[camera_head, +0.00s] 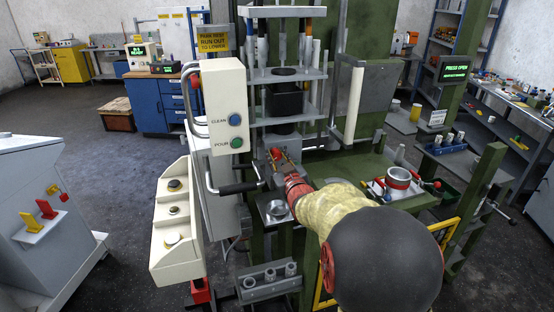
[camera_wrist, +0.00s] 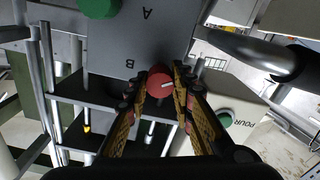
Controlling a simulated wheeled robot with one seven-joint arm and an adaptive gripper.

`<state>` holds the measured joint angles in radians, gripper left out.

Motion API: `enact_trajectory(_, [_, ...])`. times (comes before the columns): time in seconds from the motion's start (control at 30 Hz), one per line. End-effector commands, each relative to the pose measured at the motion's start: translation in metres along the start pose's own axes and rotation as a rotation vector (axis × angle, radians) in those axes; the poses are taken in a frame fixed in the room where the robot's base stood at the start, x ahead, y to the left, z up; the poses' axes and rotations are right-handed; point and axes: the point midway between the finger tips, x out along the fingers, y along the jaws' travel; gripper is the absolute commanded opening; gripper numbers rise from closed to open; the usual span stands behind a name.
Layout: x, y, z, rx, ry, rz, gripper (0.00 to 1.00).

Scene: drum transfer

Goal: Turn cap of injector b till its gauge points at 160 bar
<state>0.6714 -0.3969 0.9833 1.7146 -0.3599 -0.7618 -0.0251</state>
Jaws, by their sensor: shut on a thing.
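The cap of injector b is a round red knob (camera_wrist: 160,82) beside the letter B on a grey panel (camera_wrist: 125,50) in the wrist view. A short pale mark shows on its face. My gripper (camera_wrist: 161,76) is shut on this red cap, one finger on each side. In the head view my gripper (camera_head: 279,157) reaches in at the middle of the press, and red shows at its tips. A green knob (camera_wrist: 98,7) sits near the letter A. I cannot make out a gauge dial or any bar reading in either view.
A white control box (camera_head: 222,105) with CLEAN and POUR buttons stands just left of my gripper. A black-gripped handle (camera_head: 240,188) sticks out below it. Press shelves and rods (camera_head: 287,90) rise behind.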

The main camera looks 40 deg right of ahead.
Motion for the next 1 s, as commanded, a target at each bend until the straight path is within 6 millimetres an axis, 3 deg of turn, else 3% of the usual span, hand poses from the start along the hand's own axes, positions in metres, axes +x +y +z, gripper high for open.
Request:
enact_trajectory(0.5, [0.0002, -0.0018, 0.0035, -0.349, 0.002, 0.000, 0.00])
enact_trajectory(0.97, [0.0002, -0.0009, 0.0003, -0.390, 0.001, 0.000, 0.00])
enact_trajectory(1.0, [0.0002, -0.0009, 0.0003, -0.390, 0.001, 0.000, 0.26])
